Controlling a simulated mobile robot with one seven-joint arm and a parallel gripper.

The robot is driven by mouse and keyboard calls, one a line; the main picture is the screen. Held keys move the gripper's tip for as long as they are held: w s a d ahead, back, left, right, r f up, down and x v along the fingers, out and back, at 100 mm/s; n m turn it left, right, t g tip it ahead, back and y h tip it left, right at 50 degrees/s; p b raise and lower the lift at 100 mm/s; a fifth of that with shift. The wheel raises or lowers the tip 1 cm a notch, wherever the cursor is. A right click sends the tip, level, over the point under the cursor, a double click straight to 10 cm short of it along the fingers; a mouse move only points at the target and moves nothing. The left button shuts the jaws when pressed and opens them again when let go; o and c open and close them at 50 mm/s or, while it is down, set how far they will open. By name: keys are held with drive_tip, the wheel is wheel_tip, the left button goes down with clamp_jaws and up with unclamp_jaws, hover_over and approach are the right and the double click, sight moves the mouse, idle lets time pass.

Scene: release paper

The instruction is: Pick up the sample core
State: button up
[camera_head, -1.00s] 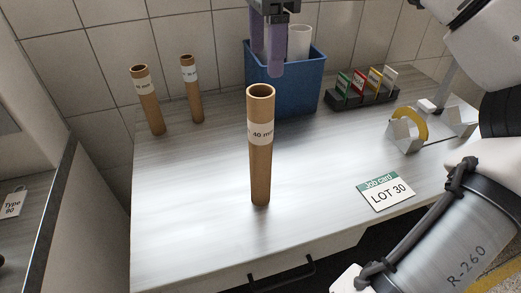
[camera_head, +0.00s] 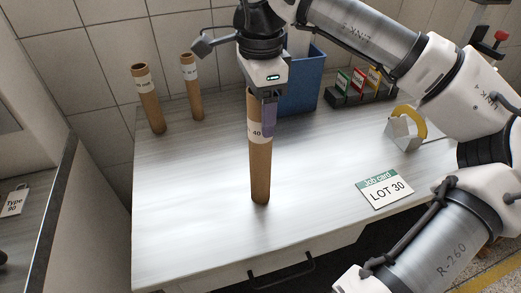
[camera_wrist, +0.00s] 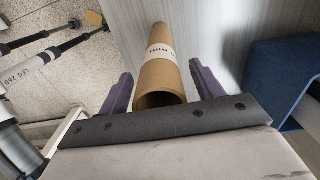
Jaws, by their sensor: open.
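A tall brown cardboard tube with a white label reading 40 (camera_head: 260,172) stands upright on the bench, apart from the other tubes. In the wrist view the same tube (camera_wrist: 165,78) lies between the two purple fingers, its open end towards the palm. My gripper (camera_head: 262,126) is at the tube's upper part, coming from above; in the wrist view my gripper (camera_wrist: 163,88) is open, with a finger on each side. A gap shows beside the tube on both sides. In the head view the gripper hides the tube's top rim and part of its label.
Two similar labelled tubes (camera_head: 149,98) (camera_head: 191,88) stand at the back left. A blue bin (camera_head: 302,85) is close behind the gripper. A card rack (camera_head: 358,93), a tape dispenser (camera_head: 403,132) and a LOT 30 job card (camera_head: 386,191) are to the right. The bench's front left is clear.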

drive_tip(key=c, duration=1.3)
drive_tip(key=shift+c, duration=0.5)
drive_tip(key=shift+r, duration=0.1)
